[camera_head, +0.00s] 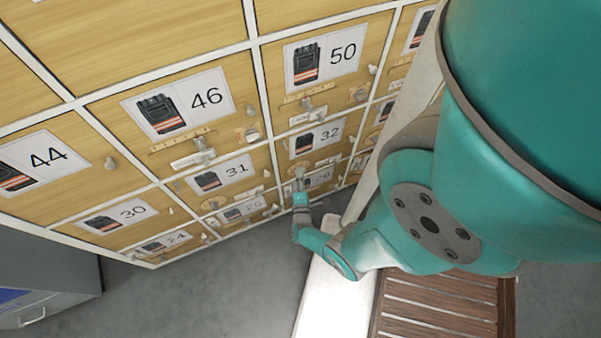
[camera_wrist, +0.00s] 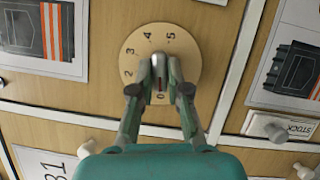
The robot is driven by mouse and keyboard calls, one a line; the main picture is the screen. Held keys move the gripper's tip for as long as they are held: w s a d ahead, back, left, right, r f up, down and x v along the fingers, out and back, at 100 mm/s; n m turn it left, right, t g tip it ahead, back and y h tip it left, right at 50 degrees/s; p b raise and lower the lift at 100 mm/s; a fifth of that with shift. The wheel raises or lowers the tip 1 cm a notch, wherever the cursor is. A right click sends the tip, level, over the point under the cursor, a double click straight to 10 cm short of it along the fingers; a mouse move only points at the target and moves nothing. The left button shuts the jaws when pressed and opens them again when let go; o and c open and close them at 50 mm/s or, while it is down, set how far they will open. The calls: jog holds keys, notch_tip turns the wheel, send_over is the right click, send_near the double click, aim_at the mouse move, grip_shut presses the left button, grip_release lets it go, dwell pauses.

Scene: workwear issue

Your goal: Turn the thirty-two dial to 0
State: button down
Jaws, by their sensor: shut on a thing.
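The dial (camera_wrist: 185,60) is a round tan disc on a wooden door, with 2, 3, 4, 5 and 0 readable around its rim in the wrist view. My gripper (camera_wrist: 159,80) is shut on its grey knob (camera_wrist: 158,62), one finger on each side. A red mark on the knob lies toward the 0. Part of the dial's lower left is hidden by a finger. In the head view the label of door 32 (camera_head: 318,139) shows above my gripper (camera_head: 299,186), and the dial itself is too small and covered to read.
Neighbouring doors 31 (camera_head: 222,175), 46 (camera_head: 180,103) and 50 (camera_head: 325,58) carry their own knobs and sliders that stick out. A slatted wooden bench (camera_head: 440,310) is at the lower right. Grey floor (camera_head: 215,290) is clear at the bottom.

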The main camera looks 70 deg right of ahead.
jog(key=shift+w+d+r, duration=0.1)
jog(key=shift+w, duration=0.25)
jog(key=c, duration=1.1)
grip_release()
jog(key=shift+c, duration=0.2)
jog(key=shift+s, duration=0.1)
jog(key=shift+s, duration=0.1)
jog(key=v, duration=1.2)
